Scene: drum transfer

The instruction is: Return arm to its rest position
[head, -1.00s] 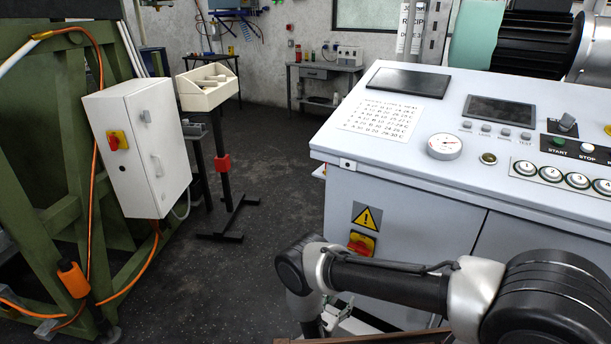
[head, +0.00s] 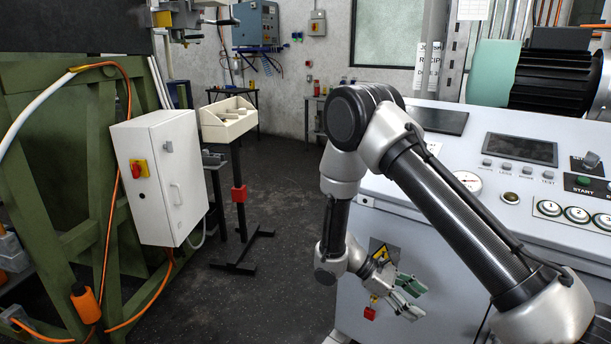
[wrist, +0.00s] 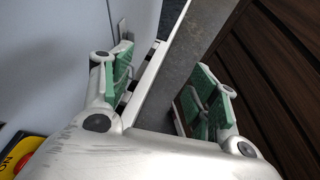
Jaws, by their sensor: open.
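My arm is bent in the head view, its elbow raised in front of the grey control cabinet and its forearm hanging down.
The control cabinet (head: 385,215) fills the right side. A white box (head: 160,180) on a green frame (head: 70,165) stands left. A cream tray (head: 228,119) on a stand is behind. The dark floor between is clear. A yellow-and-red switch part (wrist: 35,155) shows at lower left in the wrist view.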

